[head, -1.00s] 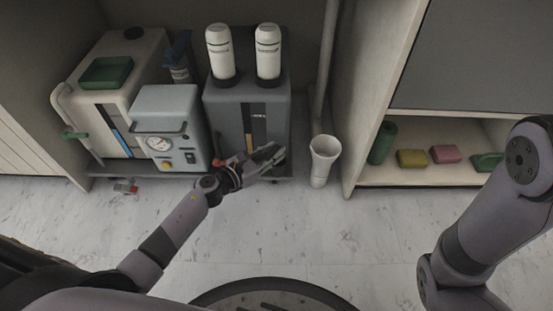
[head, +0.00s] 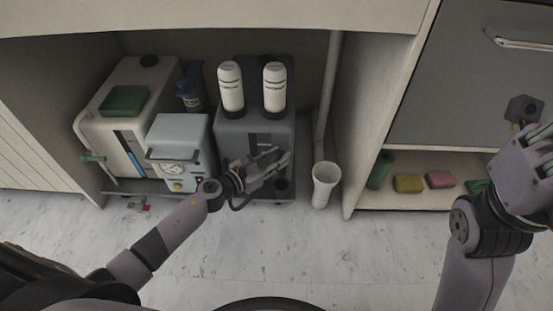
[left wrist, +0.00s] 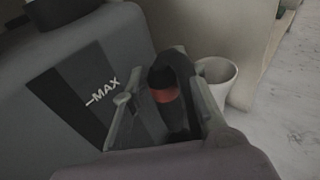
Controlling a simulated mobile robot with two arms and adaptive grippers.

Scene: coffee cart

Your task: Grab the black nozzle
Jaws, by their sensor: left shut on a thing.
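My left gripper (head: 268,170) is at the front of the dark grey machine (head: 256,132), low and to the right. In the left wrist view its two fingers (left wrist: 160,92) are on either side of the black nozzle (left wrist: 177,108), which has an orange-red band. The gripper is shut on the nozzle. The nozzle is hard to make out in the head view, where the fingers and dark machine blend.
A light blue machine with a gauge (head: 180,135) and a white tank (head: 118,113) stand left of the dark machine. A white cup-shaped bin (head: 324,187) stands close to its right. A shelf with sponges (head: 407,184) is further right.

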